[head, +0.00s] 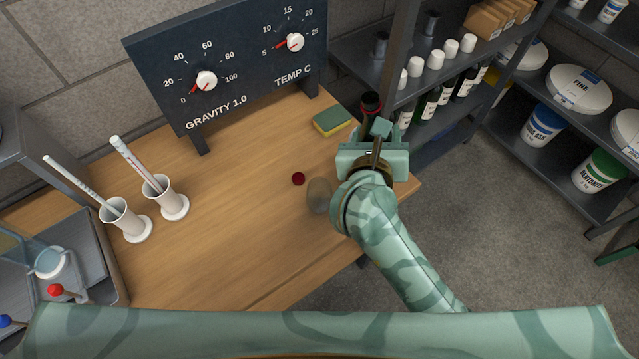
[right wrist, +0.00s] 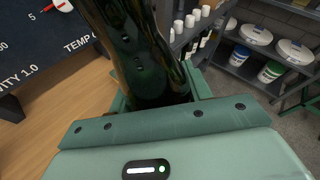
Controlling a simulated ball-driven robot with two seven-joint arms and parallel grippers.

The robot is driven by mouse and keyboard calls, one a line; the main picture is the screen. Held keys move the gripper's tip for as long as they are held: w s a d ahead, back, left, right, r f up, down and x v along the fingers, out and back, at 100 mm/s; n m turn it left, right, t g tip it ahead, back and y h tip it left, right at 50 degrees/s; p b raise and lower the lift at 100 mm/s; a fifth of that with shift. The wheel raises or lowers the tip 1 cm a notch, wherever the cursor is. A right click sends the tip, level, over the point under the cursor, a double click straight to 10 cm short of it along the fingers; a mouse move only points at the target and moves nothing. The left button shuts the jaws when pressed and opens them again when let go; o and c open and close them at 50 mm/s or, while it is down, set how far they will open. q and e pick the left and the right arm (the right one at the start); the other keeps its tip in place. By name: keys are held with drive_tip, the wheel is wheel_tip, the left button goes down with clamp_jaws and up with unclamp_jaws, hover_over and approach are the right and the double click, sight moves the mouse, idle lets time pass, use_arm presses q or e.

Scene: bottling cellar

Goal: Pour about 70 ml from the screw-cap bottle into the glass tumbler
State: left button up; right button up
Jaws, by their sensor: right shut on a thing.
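My right gripper (head: 376,152) is shut on the dark green screw-cap bottle (head: 371,104), above the right end of the wooden table. In the head view only a dark part with a red band shows past the jaws; the rest is hidden. In the right wrist view the bottle (right wrist: 145,45) fills the space between the jaws, its ends out of sight. A faint, see-through rounded shape, seemingly the glass tumbler (head: 319,196), stands on the table left of my right wrist. Its contents cannot be made out. A dark red cap (head: 298,179) lies beside it. My left gripper is not in view.
A green and yellow sponge (head: 333,122) lies behind the cap. A gauge panel (head: 230,70) stands along the back. Two white cylinders (head: 172,202) with sticks and a grey tray (head: 118,285) are at the left. Shelves with bottles (head: 445,92) stand to the right. The table's middle is clear.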

drive_tip(key=shift+n+h, duration=0.3)
drive_tip(key=shift+n, duration=0.2)
drive_tip(key=shift+a+f+n+t+h+b, duration=0.15)
drive_tip(key=shift+n+t+h+b, duration=0.35)
drive_tip(key=shift+n, duration=0.6)
drive_tip(key=shift+d+f+n+t+h, duration=0.25)
drive_tip(key=shift+d+n+t+h, duration=0.15)
drive_tip(key=shift+n, duration=0.3)
drive_tip(key=shift+w+d+f+n+t+h+b, duration=0.1)
drive_tip(key=shift+d+f+n+t+h+b, duration=0.3)
drive_tip(key=shift+n+b, duration=0.35)
drive_tip(key=f+n+b, duration=0.1)
drive_tip(key=f+b, duration=0.1)
drive_tip(key=shift+d+f+n+t+b, duration=0.3)
drive_tip(key=shift+d+f+n, duration=0.05)
drive_tip(key=shift+d, duration=0.05)
drive_tip(key=shift+w+r+n, duration=0.1)
drive_tip(key=shift+r+n, duration=0.2)
drive_tip(key=shift+d+n+t, duration=0.15)
drive_tip(key=shift+n+t, duration=0.25)
drive_tip(key=shift+n, duration=0.1)
drive_tip(key=shift+r+n, duration=0.1)
drive_tip(key=shift+n, duration=0.2)
